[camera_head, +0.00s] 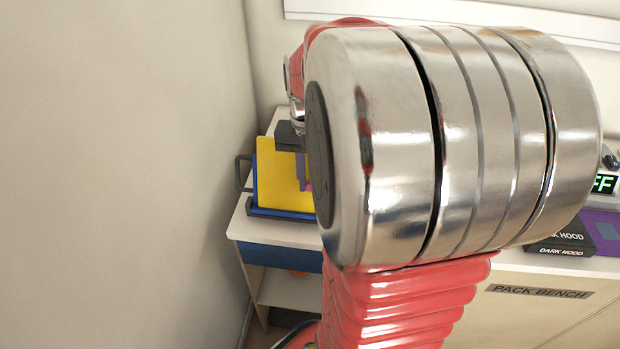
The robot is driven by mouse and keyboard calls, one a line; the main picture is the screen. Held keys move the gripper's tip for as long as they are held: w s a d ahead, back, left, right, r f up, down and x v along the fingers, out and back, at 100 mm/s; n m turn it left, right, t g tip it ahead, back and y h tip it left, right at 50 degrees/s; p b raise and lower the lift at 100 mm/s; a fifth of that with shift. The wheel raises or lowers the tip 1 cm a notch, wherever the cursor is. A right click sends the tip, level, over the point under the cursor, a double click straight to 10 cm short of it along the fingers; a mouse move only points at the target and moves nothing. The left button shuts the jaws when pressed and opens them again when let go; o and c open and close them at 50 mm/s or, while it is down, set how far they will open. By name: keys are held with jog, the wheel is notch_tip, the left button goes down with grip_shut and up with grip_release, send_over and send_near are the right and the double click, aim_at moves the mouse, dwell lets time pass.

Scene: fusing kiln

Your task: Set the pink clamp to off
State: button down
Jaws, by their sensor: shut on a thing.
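A small bit of pink (309,187), which looks like part of the pink clamp, shows at the edge of my arm's large silver joint. The rest of it is hidden behind that joint, so its setting cannot be seen. My gripper (303,180) points down there, partly hidden, with a dark body and purplish fingers. Its fingertips are at the pink part and look shut on it.
A yellow panel (275,175) stands in a blue holder (283,213) with a dark handle (241,172) on a small white table (262,232) by the left wall.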

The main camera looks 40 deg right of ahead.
jog(key=shift+a+f+n+g+h, duration=0.25)
jog(key=shift+f+n+g+h, duration=0.3)
jog(key=shift+g+h, duration=0.4)
jog(key=shift+s+f+n+g+h, duration=0.15)
jog(key=shift+f+n+g+h, duration=0.2)
jog(key=shift+g+h, duration=0.3)
jog(key=shift+s+f+n+g+h, duration=0.1)
jog(key=shift+f+n+g+h, duration=0.15)
jog(key=shift+g+h, duration=0.3)
jog(key=shift+s+f+n+g+h, duration=0.3)
jog(key=shift+f+n+g+h, duration=0.15)
jog(key=shift+g+h, duration=0.45)
jog(key=shift+s+d+f+n+g+h, duration=0.1)
jog(key=shift+s+f+n+g+h, duration=0.25)
jog(key=shift+h, duration=0.35)
jog(key=shift+s+d+n+g+h, duration=0.15)
jog(key=shift+n+g+h, duration=0.25)
jog(key=shift+h, duration=0.25)
jog(key=c, duration=1.7)
grip_release()
jog(key=shift+o, duration=0.2)
jog(key=shift+r, duration=0.15)
notch_tip(320, 180, up, 10)
